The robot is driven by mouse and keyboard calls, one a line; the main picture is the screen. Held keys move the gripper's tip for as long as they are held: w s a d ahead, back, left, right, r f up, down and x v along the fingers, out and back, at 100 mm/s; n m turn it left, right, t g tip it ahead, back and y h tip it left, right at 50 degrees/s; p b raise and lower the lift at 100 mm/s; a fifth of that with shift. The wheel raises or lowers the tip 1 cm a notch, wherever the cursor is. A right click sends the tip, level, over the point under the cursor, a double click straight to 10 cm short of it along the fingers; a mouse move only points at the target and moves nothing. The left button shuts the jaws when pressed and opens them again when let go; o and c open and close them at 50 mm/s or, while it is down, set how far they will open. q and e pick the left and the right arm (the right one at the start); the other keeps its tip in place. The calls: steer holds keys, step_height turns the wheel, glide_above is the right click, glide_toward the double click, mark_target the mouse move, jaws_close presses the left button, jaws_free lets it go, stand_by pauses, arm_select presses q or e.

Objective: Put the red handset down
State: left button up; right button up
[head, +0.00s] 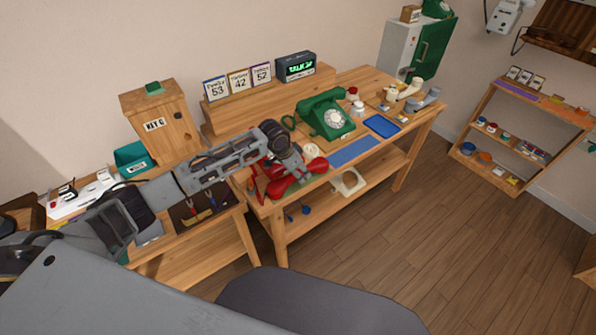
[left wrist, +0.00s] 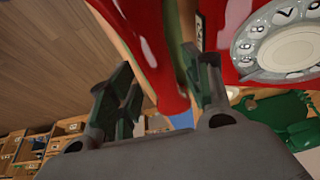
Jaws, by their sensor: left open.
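The red handset (head: 282,187) is at the near left end of the long wooden table (head: 285,232), in front of the red phone, most of which my left gripper hides. In the left wrist view the red handset (left wrist: 168,60) shows as a long glossy red shape between the fingers, and the red phone's grey-white dial (left wrist: 285,45) is at upper right. My left gripper (head: 293,163) is over the handset with its fingers apart. Its fingers also show in the left wrist view (left wrist: 158,75). I cannot tell whether the handset rests fully on the table. My right gripper is out of view.
A green dial phone (head: 326,114) stands right of the gripper, with a blue strip (head: 354,150) and a blue tray (head: 382,125) nearby. A wooden KEY 6 box (head: 160,122) and a teal box (head: 132,157) stand to the left. A display sign (head: 296,67) stands behind.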

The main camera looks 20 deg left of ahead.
arm_select(q)
steer(key=shift+s+a+r, duration=0.1)
steer(key=shift+a+r, duration=0.05)
steer(key=shift+r, duration=0.25)
steer(key=v, duration=1.1)
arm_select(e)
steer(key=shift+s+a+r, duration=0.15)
arm_select(q)
steer(key=shift+s+r, duration=0.1)
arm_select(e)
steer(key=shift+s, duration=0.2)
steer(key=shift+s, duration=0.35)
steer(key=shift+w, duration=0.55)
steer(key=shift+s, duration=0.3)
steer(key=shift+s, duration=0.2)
